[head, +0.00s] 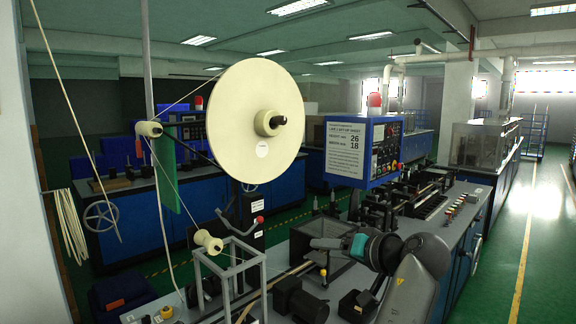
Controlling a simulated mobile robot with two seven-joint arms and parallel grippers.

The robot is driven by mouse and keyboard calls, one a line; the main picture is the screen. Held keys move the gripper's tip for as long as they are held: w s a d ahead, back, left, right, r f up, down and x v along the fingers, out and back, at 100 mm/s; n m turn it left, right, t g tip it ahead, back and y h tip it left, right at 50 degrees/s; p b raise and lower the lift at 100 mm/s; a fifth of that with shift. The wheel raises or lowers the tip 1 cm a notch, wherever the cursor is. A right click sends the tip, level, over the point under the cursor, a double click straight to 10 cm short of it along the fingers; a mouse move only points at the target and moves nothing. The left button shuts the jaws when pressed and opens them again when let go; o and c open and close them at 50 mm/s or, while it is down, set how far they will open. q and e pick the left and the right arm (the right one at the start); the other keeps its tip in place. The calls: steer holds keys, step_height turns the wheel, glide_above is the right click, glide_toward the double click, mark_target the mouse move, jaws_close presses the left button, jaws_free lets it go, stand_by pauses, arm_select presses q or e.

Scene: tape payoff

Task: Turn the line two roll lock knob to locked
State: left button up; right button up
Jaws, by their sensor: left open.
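A large cream tape roll (238,115) hangs upright on a stand at the centre left. A small black knob (280,121) sticks out of its cream hub (264,123), facing right. I cannot tell from this view whether the knob is at locked. My right gripper is not in view.
A red-tipped lever (259,220) sits on a black labelled box below the roll. A blue control cabinet (381,150) with a sign stands right of the roll. A metal frame (236,268) and small guide spool (208,241) are low left. Green floor is open at right.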

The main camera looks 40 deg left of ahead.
arm_select(q)
step_height(320, 180, up, 12)
steer(key=w+n+y, duration=0.1)
steer(key=n+y, duration=0.1)
steer(key=n+g+y, duration=0.3)
glide_toward(284, 121)
steer(key=a+p, duration=0.1)
steer(key=a, duration=0.2)
steer(key=a+p, duration=0.1)
steer(key=a, duration=0.2)
steer(key=a+p, duration=0.2)
steer(key=a, duration=0.1)
steer(key=shift+w+r, duration=0.1)
steer(key=shift+w, duration=0.15)
jaws_close()
